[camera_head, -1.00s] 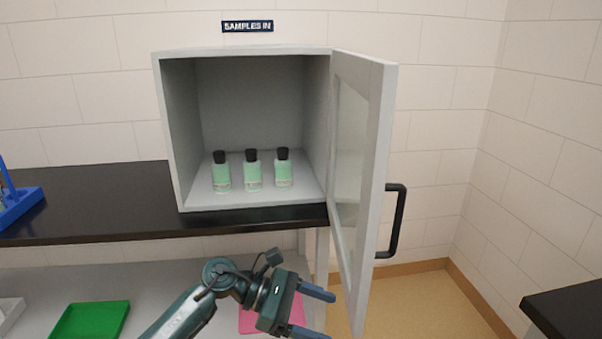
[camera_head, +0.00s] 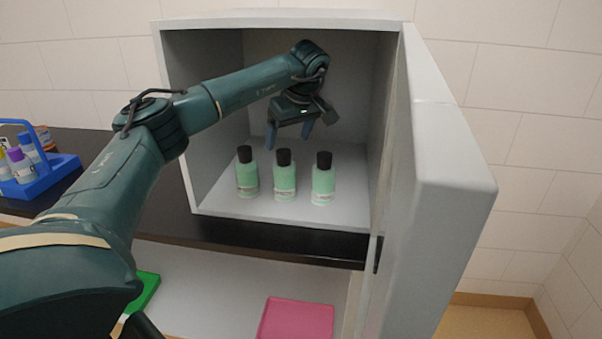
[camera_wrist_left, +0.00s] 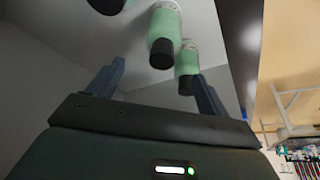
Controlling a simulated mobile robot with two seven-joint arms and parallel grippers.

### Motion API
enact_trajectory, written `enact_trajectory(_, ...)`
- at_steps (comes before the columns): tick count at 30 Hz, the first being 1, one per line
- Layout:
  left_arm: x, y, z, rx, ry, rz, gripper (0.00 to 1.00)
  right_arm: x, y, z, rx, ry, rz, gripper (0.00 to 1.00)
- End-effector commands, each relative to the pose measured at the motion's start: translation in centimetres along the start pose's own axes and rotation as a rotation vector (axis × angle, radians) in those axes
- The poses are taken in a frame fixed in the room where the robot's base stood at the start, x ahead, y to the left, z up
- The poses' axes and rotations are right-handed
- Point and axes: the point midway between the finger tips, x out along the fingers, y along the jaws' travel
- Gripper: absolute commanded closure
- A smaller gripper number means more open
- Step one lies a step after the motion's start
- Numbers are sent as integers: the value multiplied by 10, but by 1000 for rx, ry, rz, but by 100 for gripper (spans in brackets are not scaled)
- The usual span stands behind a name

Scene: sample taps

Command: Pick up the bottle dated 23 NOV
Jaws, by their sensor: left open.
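Three green bottles with black caps stand upright in a row on the floor of the open cabinet: a left one (camera_head: 247,178), a middle one (camera_head: 284,180) and a right one (camera_head: 323,184). Their labels are too small to read, so I cannot tell which is dated 23 NOV. My left gripper (camera_head: 289,140) is inside the cabinet, open and empty, pointing down above and behind the left and middle bottles. In the left wrist view, its fingers (camera_wrist_left: 158,85) are spread, with bottles beyond them, one (camera_wrist_left: 163,30) near the middle. My right gripper is not in view.
The cabinet (camera_head: 290,19) has its door (camera_head: 440,190) swung open on the right. A pink tray (camera_head: 296,320) and a green tray (camera_head: 146,292) lie on the shelf below.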

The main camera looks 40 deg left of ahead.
Motion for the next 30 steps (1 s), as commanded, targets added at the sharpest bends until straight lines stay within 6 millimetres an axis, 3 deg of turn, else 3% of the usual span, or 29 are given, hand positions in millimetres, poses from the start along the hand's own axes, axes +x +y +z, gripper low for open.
enact_trajectory(18, 71, 0, 4, -1, 1, -3, 21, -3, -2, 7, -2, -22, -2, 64)
enact_trajectory(26, 74, 1, 4, -1, 2, -1, 21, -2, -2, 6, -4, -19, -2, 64)
enact_trajectory(30, 74, 1, 4, -1, 2, -1, 32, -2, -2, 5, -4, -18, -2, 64)
